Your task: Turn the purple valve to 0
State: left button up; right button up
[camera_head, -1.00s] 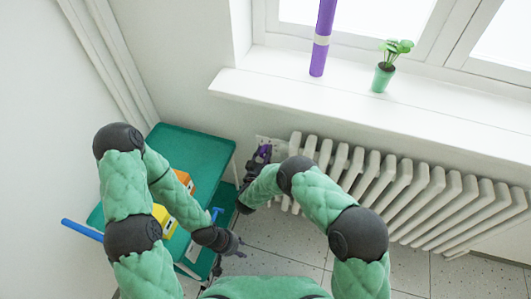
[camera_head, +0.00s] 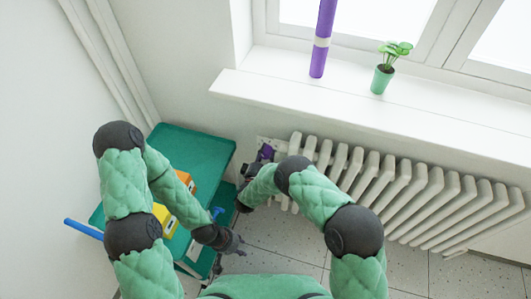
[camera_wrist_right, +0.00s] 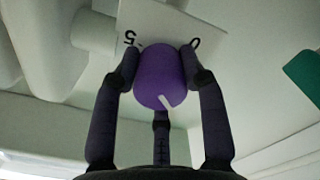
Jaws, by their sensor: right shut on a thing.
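The purple valve (camera_wrist_right: 158,78) is a rounded knob on a white plate (camera_wrist_right: 150,22) marked "5" on the left and "0" on the right in the right wrist view. A white line on the knob points toward the lower right of the picture, away from both numbers. My right gripper (camera_wrist_right: 161,70) is shut on the knob, with fingers on both sides of it. In the head view the valve (camera_head: 266,151) is small at the radiator's left end, with my right gripper (camera_head: 258,163) at it. My left gripper (camera_head: 234,246) hangs low over the floor, seemingly empty; its finger opening is unclear.
A white radiator (camera_head: 405,190) runs under the windowsill (camera_head: 300,88), which bears a purple tube (camera_head: 321,45) and a potted plant (camera_head: 383,78). A green cart (camera_head: 190,143) with yellow and orange items stands at left, near my left arm. Tiled floor shows between.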

jog(key=n, duration=0.5)
jog(key=shift+s+f+n, duration=0.1)
jog(key=shift+f+n, duration=0.1)
jog(key=shift+n, duration=0.1)
jog(key=n+p, duration=0.1)
jog(key=n, duration=0.3)
jog(key=shift+d+h, duration=0.1)
jog(key=shift+h, duration=0.2)
jog(key=n, duration=0.4)
jog(key=shift+n, duration=0.4)
jog(key=n, duration=0.4)
jog(key=shift+r, duration=0.1)
jog(key=shift+n, duration=0.3)
jog(key=o, duration=1.1)
jog(key=shift+r, duration=0.1)
jog(key=shift+o, duration=0.2)
